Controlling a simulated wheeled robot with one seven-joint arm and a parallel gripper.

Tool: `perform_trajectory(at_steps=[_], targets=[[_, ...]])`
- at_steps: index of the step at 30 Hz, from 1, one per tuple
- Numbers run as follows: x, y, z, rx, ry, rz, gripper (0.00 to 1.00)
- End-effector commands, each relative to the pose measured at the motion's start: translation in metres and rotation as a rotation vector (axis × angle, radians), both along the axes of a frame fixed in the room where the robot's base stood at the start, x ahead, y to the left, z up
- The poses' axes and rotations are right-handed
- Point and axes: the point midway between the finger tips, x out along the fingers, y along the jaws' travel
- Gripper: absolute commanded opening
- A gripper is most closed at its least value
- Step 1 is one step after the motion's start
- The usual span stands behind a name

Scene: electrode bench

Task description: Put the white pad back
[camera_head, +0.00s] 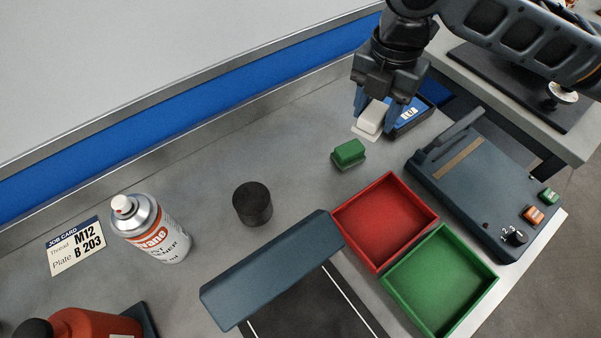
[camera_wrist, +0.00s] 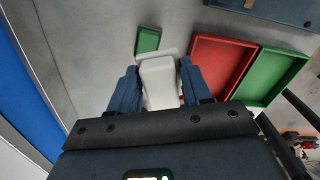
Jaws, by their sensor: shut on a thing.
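The white pad (camera_head: 372,117) is between the two blue fingers of my gripper (camera_head: 382,108), near the back right of the bench. My gripper is shut on it. In the wrist view the pad (camera_wrist: 159,84) shows as a white block between my fingertips (camera_wrist: 161,88).
A green pad (camera_head: 348,153) lies in front of my gripper. A red tray (camera_head: 335,216) and a green tray (camera_head: 462,322) stand nearer. A grey device (camera_head: 470,185) with knobs is at right. A black cylinder (camera_head: 252,203) and spray can (camera_head: 150,230) stand left.

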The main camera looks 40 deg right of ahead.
Motion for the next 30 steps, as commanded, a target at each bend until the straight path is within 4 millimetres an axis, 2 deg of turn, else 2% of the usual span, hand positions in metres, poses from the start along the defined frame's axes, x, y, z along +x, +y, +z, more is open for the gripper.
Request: perform_trajectory(at_steps=[3, 6, 21, 25, 30], targets=[[-0.016, 0.001, -0.006, 0.000, -0.001, 0.055, 0.20], [-0.017, 0.009, -0.010, 0.002, 0.000, 0.075, 0.20], [0.015, 0.098, -0.066, 0.001, 0.000, 0.072, 0.20], [0.020, 0.108, -0.073, 0.001, -0.001, 0.071, 0.20], [0.020, 0.111, -0.082, -0.001, 0.000, 0.069, 0.20]])
